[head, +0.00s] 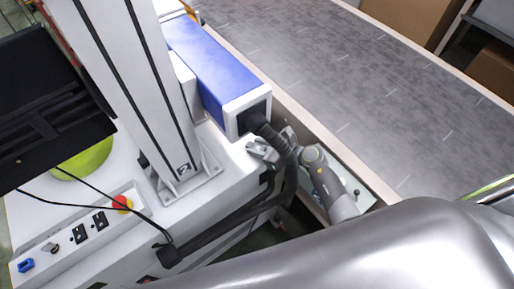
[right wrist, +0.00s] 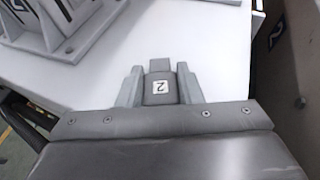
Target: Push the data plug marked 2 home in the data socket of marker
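The grey data plug marked 2 (right wrist: 160,86) sits between the two fingers of my right gripper (right wrist: 160,88) in the right wrist view, with its label facing the camera. The fingers touch or nearly touch its sides, and it points at the white housing top (right wrist: 225,60). In the head view my right gripper (head: 264,150) is just below the front of the blue and white marker head (head: 215,70); the plug is too small to make out there. I cannot make out the data socket or tell whether the plug's tip is in it. My left gripper is not in view.
A black corrugated hose (head: 288,185) runs from the marker head's front close beside my right gripper. The column base (head: 185,190) stands left of it. The conveyor (head: 350,80) lies to the right. A panel with a red button (head: 122,203) is at lower left.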

